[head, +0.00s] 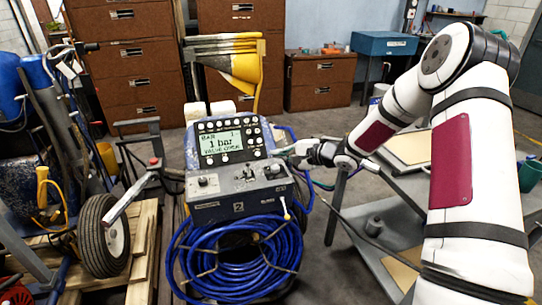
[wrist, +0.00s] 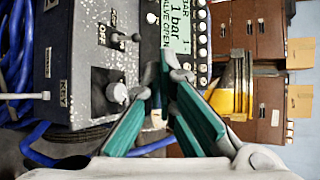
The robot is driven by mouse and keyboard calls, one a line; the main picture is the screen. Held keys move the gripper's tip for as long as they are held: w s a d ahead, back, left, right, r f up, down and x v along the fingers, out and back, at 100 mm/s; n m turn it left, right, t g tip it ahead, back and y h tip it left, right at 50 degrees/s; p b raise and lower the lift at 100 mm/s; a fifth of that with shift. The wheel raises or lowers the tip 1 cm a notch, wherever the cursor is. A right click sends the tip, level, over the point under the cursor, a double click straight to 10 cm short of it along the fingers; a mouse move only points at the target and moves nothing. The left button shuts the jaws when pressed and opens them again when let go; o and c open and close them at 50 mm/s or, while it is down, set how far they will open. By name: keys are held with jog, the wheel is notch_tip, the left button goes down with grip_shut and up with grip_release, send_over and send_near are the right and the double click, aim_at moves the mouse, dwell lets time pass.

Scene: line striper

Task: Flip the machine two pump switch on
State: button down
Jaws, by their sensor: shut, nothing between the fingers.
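Machine two (head: 238,208) stands in the middle of the head view, a grey control box marked "2" with a lit display (head: 221,142) reading "1 bar" and "VALVE OPEN". A small toggle switch (head: 247,173) sits on its top panel. In the wrist view, a toggle (wrist: 124,37) shows beside lettering that includes "OFF", and a round knob (wrist: 117,93) is nearer my gripper. I cannot tell the toggle's position for certain. My gripper (head: 290,157) is at the right side of the box, shut and empty. Its green-padded fingers (wrist: 165,62) meet near the panel edge, apart from the toggle.
A coiled blue hose (head: 235,258) hangs on the machine's front. A grey cart or table (head: 395,205) stands at the right, under my arm. A wheeled machine on a pallet (head: 103,235) is at the left. Brown filing cabinets (head: 240,70) line the back.

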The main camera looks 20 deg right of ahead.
jog(key=shift+v, duration=0.85)
jog(key=shift+w+r, duration=0.1)
jog(key=shift+r, duration=0.05)
jog(key=s+d+r+n+g+h+p, duration=0.3)
jog(key=s+r+n+h, duration=0.6)
jog(key=s+r, duration=0.95)
jog(key=s+a+r+n+g, duration=0.1)
jog(key=s+a, duration=0.1)
jog(key=s, duration=0.7)
jog(key=s+a+r+n+g, duration=0.1)
jog(key=s+a+n, duration=0.1)
jog(key=s, duration=0.7)
jog(key=s+a+r+n+g+y, duration=0.1)
jog(key=s+a, duration=0.2)
jog(key=s, duration=0.7)
jog(key=shift+a+n+g+p, duration=0.4)
jog(key=shift+r, duration=0.1)
